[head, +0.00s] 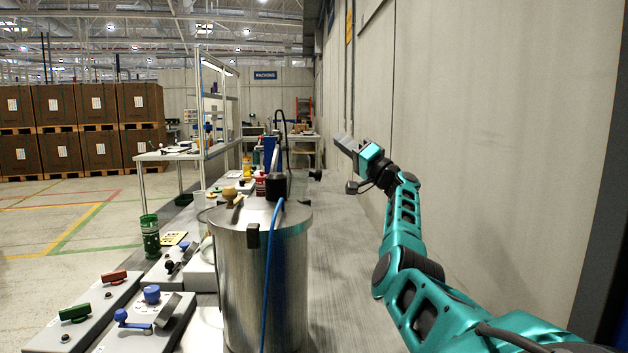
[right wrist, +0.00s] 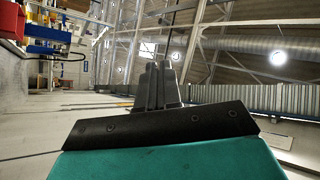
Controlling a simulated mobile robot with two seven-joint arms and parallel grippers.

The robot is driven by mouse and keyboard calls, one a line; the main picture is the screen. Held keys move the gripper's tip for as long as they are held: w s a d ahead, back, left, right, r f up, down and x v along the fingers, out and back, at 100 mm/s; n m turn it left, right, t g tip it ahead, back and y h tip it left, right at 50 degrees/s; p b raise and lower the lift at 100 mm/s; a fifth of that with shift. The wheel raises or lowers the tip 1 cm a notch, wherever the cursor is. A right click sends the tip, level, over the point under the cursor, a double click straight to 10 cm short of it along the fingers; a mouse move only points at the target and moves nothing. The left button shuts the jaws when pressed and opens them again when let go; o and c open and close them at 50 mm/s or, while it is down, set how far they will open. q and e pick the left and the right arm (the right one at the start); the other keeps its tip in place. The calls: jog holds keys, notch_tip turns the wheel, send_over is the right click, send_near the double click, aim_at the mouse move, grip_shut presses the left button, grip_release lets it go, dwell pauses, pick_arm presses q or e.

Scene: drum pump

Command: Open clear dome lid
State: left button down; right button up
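I cannot make out a clear dome lid for certain. A faint curved rim (head: 204,215) shows just left of the big steel drum (head: 262,270), which hides much of what is behind it. My right gripper (head: 344,143) is raised beyond the drum to its right, near the wall, and touches nothing. In the right wrist view its fingers (right wrist: 157,82) stand close together with nothing between them. My left gripper is not in view.
A blue hose (head: 268,270) runs down the drum's front. Control boxes with a red handle (head: 114,277), a green handle (head: 75,313) and blue knobs (head: 152,293) stand at front left. A green container (head: 150,236) stands behind them. The bench top (head: 340,270) right of the drum is clear.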

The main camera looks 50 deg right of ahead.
jog(key=s+f+m, duration=0.1)
jog(key=s+f, duration=0.1)
jog(key=s+d+f+m+g+h, duration=0.1)
jog(key=s+f+m, duration=0.1)
jog(key=shift+d+f+h+b, duration=0.1)
jog(key=shift+f+h+b, duration=0.05)
jog(key=shift+h+b, duration=0.15)
grip_shut()
jog(key=s+a+f+m+g+y+b, duration=0.1)
jog(key=s+a+f+m+g, duration=0.15)
jog(key=s+a, duration=0.3)
jog(key=s+a+f+m+g+y+b, duration=0.1)
jog(key=s+a+f+m+b, duration=0.1)
jog(key=s+a+m, duration=0.35)
jog(key=n, duration=0.2)
send_near(303, 176)
jog(key=w+d, duration=0.3)
jog(key=shift+w+a+r, duration=0.15)
jog(key=shift+w+a, duration=0.55)
jog(key=shift+w, duration=0.15)
jog(key=shift+w+a+r, duration=0.15)
jog(key=shift+w+a, duration=0.6)
jog(key=shift+w, duration=0.05)
jog(key=shift+p, duration=0.35)
